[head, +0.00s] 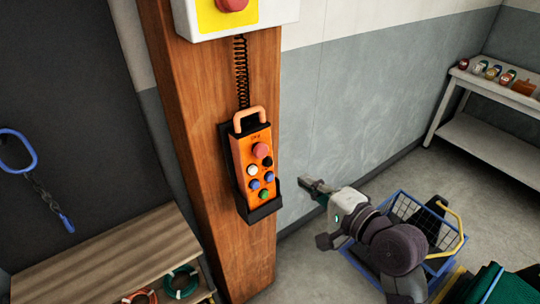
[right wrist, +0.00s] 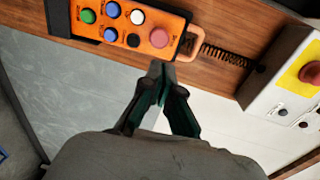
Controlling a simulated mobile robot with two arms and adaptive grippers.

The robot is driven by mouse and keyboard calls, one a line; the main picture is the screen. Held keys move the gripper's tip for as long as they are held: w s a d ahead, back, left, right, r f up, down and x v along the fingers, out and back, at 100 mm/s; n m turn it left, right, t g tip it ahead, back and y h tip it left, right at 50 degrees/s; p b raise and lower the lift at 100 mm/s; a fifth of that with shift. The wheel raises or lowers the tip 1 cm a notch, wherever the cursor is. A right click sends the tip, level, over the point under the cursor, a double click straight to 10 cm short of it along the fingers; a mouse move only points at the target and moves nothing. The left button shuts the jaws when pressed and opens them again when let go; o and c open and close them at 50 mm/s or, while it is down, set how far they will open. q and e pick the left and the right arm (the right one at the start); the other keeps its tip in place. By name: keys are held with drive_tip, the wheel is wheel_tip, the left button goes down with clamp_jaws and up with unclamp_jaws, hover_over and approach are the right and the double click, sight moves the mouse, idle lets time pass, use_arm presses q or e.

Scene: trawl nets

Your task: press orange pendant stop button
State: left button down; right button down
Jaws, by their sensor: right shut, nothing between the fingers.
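The orange pendant (head: 254,165) sits in a black holder (head: 265,211) on the wooden post. Its pink-red stop button (head: 261,150) is at the top, above white, black, blue and green buttons. In the right wrist view the pendant (right wrist: 146,22) lies sideways, its stop button (right wrist: 159,38) just beyond the fingertips. My right gripper (head: 303,183) is shut and empty, to the right of the pendant and apart from it in the head view. Its closed fingers also show in the right wrist view (right wrist: 160,72). My left gripper is not in view.
A white and yellow box with a red button (head: 232,4) is above, joined by a coiled cord (head: 241,70). A wooden bench (head: 95,262) stands at left. A blue wire basket (head: 402,205) is at right. A shelf with jars (head: 495,92) stands far right.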

sight(263, 151)
drive_tip(key=p+x, duration=0.3)
drive_tip(key=x, duration=1.1)
drive_tip(key=shift+p, duration=0.35)
